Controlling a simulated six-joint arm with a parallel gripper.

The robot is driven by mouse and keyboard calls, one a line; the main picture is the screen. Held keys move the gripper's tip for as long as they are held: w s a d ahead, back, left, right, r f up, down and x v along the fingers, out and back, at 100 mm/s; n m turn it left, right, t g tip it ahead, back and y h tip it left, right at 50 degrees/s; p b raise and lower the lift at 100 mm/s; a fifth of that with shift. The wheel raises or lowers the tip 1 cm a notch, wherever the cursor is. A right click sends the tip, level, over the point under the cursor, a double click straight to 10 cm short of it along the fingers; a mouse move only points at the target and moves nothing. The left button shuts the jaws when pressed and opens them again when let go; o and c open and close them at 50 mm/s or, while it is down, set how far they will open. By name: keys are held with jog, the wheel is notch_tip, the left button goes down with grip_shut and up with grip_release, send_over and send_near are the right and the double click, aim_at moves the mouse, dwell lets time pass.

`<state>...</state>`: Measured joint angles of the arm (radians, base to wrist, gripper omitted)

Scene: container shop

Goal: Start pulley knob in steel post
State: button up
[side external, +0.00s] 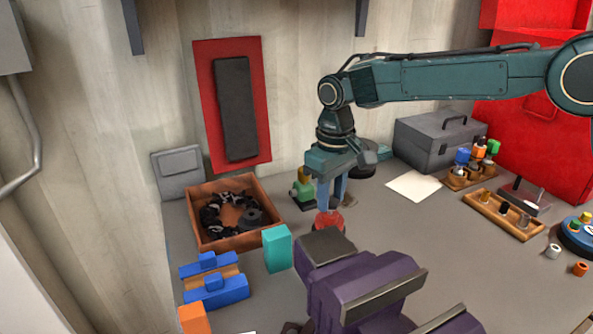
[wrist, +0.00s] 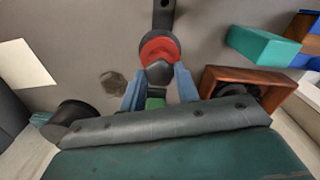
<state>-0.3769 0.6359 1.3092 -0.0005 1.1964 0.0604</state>
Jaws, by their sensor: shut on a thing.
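My gripper (side external: 331,207) points down over the bench, its two blue fingers close together and shut on a red knob (side external: 328,222). The knob also shows in the wrist view (wrist: 159,48), between the fingertips of my gripper (wrist: 159,73), with a dark grey faceted part at its near side. A dark round disc lies right behind the knob in the wrist view, and a dark grey bar (wrist: 163,14) runs beyond it. I cannot make out the steel post for certain. Whether the knob touches anything below is hidden; a purple machine blocks part of the side view.
The purple machine (side external: 365,287) stands close in front of my gripper. A wooden crate of black parts (side external: 205,241), a teal block (side external: 277,248) and blue blocks (side external: 222,293) are to the left. A green-and-yellow item (side external: 302,190) stands just behind. White paper (side external: 413,186) and a toolbox (side external: 432,143) lie right.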

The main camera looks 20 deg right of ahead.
jog(key=shift+f, duration=0.5)
dwell(0.4)
jog(key=shift+m, duration=4.6)
jog(key=shift+m, duration=3.6)
jog(key=o, duration=1)
jog(key=shift+o, duration=0.2)
